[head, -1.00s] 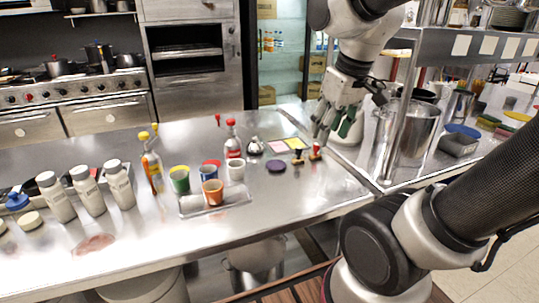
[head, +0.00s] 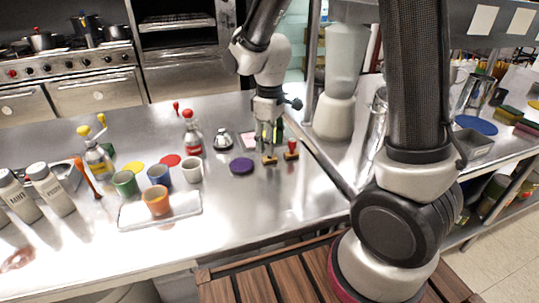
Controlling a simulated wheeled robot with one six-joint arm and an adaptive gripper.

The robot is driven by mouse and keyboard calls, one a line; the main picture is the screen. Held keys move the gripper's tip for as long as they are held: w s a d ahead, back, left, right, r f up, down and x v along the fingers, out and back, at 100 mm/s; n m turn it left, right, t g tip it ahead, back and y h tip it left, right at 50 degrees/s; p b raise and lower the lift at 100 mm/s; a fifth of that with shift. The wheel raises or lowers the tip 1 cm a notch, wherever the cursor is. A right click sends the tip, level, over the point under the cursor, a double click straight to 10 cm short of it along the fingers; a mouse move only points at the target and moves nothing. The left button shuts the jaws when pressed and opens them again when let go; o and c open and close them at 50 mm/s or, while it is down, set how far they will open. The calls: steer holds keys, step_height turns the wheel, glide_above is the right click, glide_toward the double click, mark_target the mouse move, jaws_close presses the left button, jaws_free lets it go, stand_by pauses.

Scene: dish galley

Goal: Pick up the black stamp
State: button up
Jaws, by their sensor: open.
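The black stamp (head: 269,160) stands on the steel counter; its wooden base shows below my fingers, while its upper part is mostly hidden by them. My gripper (head: 268,146) points down over it with its fingers open. I cannot tell whether the fingers touch the stamp or are around its handle. A second stamp with a red handle (head: 291,147) stands close to the right of it.
The counter in front of the stamps is clear.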

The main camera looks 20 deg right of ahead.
step_height(320, 180, down, 2)
steer(key=shift+f, duration=0.15)
steer(key=c, duration=1)
steer(key=shift+c, duration=0.2)
